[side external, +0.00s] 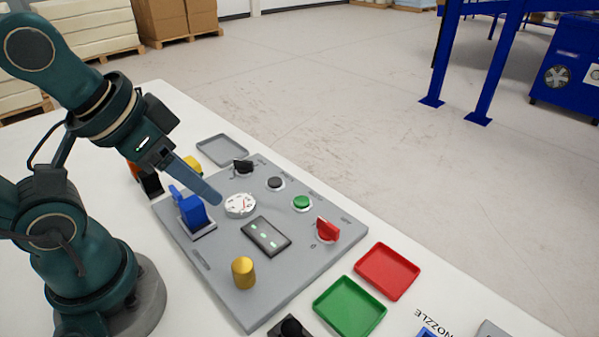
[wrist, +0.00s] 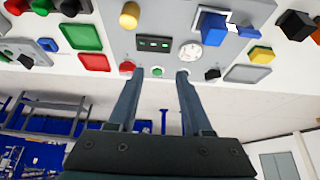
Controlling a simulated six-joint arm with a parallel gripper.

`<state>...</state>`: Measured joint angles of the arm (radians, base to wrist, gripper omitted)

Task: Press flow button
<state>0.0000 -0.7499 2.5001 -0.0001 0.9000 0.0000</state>
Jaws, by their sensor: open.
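A grey control panel (side external: 208,255) lies on the white table. It carries a green button (side external: 302,203) and a dark grey button (side external: 275,183) along its far edge; their small labels are too small to read, so I cannot tell which is the flow button. My gripper (side external: 216,199) is open and empty, its fingers appearing over the panel near the round gauge (side external: 240,205). In the wrist view my gripper (wrist: 155,74) has its fingers spread, with the green button (wrist: 158,72) showing between the tips. The right finger seems to hide the dark grey button.
The panel also holds a red knob (side external: 327,229), black knob (side external: 243,166), yellow knob (side external: 243,272), blue lever (side external: 194,211) and display (side external: 265,238). Red (side external: 387,255), green (side external: 349,322) and grey (side external: 222,136) trays lie beside it.

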